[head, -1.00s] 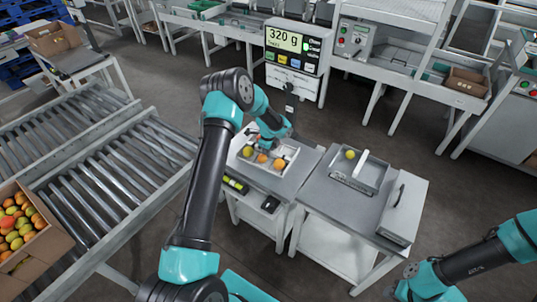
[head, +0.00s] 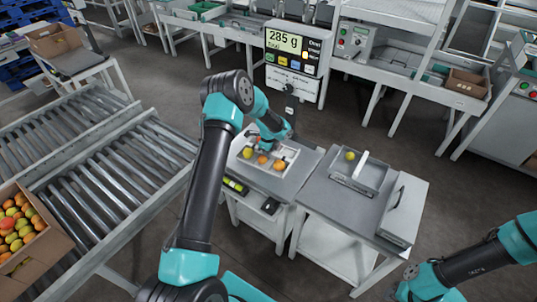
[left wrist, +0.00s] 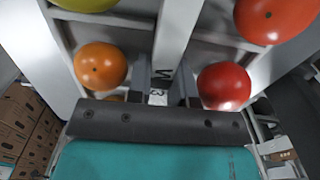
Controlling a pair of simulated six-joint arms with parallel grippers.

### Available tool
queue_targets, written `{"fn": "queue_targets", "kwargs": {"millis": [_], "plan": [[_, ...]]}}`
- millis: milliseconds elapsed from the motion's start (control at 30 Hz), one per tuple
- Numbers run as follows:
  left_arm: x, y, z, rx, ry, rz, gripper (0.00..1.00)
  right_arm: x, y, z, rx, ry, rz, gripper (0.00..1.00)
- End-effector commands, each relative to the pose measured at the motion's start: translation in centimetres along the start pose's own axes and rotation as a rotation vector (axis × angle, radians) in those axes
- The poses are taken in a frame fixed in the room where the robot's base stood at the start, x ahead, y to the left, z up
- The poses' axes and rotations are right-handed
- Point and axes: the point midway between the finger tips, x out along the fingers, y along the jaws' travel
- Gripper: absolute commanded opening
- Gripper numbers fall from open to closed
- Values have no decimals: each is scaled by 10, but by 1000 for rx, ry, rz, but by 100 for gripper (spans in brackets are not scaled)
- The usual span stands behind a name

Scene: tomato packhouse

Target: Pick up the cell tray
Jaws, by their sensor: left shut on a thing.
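The white cell tray (head: 292,154) is on the small weighing table at the centre of the head view. Its cells hold yellow, orange and red tomatoes. My left gripper (head: 268,147) is above the tray's middle. In the left wrist view my left gripper (left wrist: 172,92) is shut on the tray's pale central bar (left wrist: 178,30), with an orange tomato (left wrist: 100,66) and a red tomato (left wrist: 224,85) on either side. I cannot tell whether the tray's underside touches the table. Part of my right arm shows at the lower right; its gripper is out of view.
The scale display (head: 290,44) reads 285 g. A roller conveyor (head: 100,165) and a tomato carton (head: 40,245) are at the left.

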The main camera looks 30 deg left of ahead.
Motion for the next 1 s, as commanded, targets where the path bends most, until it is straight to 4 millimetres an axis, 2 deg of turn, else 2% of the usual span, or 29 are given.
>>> {"fn": "queue_targets", "kwargs": {"millis": [167, 500, 767, 1000], "plan": [[-8, 0, 0, 0, 0, 0, 0, 0, 0, 0, 0, 0, 0, 33], [-42, 1, -1, 2, 3, 2, 0, 0, 0, 0, 0, 0, 0, 33], [-43, 28, -16, 3, 3, 4, 0, 0, 0, 0, 0, 0, 0, 33], [-48, 68, -39, 4, 3, 4, 0, 0, 0, 0, 0, 0, 0, 33]]}}
